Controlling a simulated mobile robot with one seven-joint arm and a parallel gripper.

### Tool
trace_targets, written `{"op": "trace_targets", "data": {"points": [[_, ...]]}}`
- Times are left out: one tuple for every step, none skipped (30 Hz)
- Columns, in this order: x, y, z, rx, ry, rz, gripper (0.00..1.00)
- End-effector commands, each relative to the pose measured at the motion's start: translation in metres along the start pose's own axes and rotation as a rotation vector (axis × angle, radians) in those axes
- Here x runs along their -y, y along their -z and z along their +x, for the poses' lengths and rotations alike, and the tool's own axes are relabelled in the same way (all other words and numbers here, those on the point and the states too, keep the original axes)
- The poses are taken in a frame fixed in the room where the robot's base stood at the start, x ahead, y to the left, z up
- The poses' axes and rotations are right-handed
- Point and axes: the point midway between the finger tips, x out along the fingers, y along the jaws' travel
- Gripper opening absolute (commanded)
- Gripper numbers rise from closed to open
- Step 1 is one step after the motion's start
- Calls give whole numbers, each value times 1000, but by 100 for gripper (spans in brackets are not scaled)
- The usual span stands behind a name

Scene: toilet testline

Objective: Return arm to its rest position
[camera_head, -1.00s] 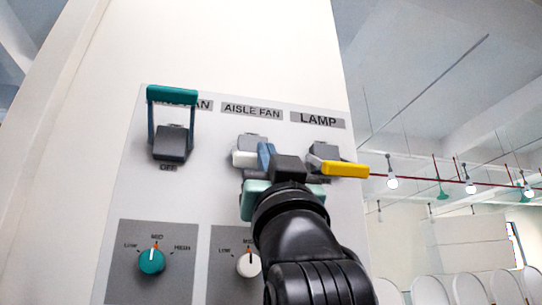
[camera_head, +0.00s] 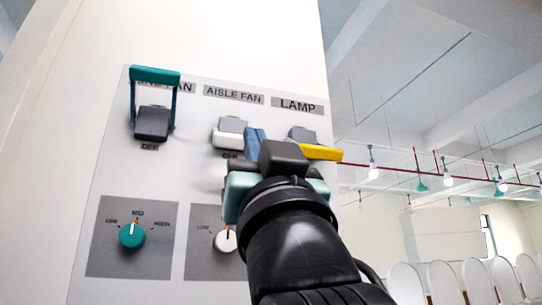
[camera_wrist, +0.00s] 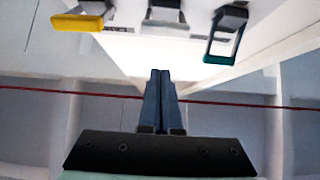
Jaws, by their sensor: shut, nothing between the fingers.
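My gripper (camera_head: 254,138) is in front of the wall panel in the head view, over the space between the aisle fan and lamp switches. In the wrist view, its two blue fingers (camera_wrist: 158,98) are pressed together with nothing between them. My dark arm reaches up from the bottom of the head view and hides part of the panel. In the wrist view the fingers point towards the panel's edge and are apart from the switches.
The panel holds a teal-handled switch (camera_head: 154,76), a white-handled switch (camera_head: 228,139) and a yellow-handled lamp switch (camera_head: 321,153). Below are a teal knob (camera_head: 131,236) and a white knob (camera_head: 225,241). White chairs (camera_head: 441,282) and hanging lamps stand out at the right, beyond open room.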

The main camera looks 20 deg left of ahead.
Motion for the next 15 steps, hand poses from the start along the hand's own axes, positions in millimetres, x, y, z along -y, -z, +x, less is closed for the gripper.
{"op": "trace_targets", "data": {"points": [[0,-1,-8,-3,0,-1,0],[0,0,-10,-3,0,-1,0],[0,0,-12,-3,0,-1,0],[0,0,-14,-2,0,-1,0],[0,0,-14,-2,0,-1,0],[0,0,-15,-2,0,-1,0],[0,0,-16,-2,0,-1,0],[0,0,-16,-2,0,-1,0],[0,0,-15,-2,0,-1,0],[0,0,-15,-2,0,-1,0],[0,0,-15,-2,0,-1,0],[0,0,-15,-2,0,-1,0],[0,0,-15,-2,0,-1,0],[0,0,-15,-2,0,-1,0],[0,0,-15,-2,0,-1,0]]}}
